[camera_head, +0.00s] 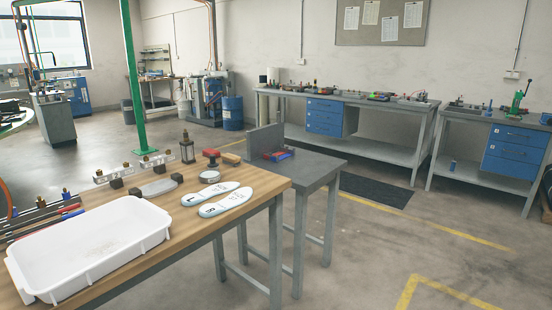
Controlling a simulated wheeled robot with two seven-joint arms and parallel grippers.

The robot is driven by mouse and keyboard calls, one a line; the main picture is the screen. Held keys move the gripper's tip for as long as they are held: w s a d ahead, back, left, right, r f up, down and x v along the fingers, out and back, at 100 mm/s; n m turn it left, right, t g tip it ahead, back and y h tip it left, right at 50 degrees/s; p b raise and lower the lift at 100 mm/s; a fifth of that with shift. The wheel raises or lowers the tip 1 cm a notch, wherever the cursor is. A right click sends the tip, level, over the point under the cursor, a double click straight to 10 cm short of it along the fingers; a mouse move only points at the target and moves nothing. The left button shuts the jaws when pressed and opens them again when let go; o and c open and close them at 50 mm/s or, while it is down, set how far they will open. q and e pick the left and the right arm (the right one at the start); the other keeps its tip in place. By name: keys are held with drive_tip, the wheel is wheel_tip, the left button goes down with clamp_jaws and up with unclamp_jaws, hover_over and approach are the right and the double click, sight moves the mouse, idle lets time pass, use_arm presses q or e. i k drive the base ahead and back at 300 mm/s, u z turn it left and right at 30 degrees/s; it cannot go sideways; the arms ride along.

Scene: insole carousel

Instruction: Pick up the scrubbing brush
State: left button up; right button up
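A small tan, wooden-looking block (231,158) lies at the far right edge of the wooden table. It looks like the scrubbing brush, but it is too small to make out bristles. A red-topped item (211,154) with a dark lower part stands just left of it. Neither of my grippers is in view, and nothing is seen touching the block.
Two white insoles marked L (211,193) and R (227,202) lie in front of the block, near a small round tin (209,177). A large white tray (95,272) fills the near left. A grey side table (311,168) adjoins on the right.

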sight(230, 160)
drive_tip(key=z, duration=0.85)
drive_tip(key=i, duration=1.7)
drive_tip(key=u, duration=0.6)
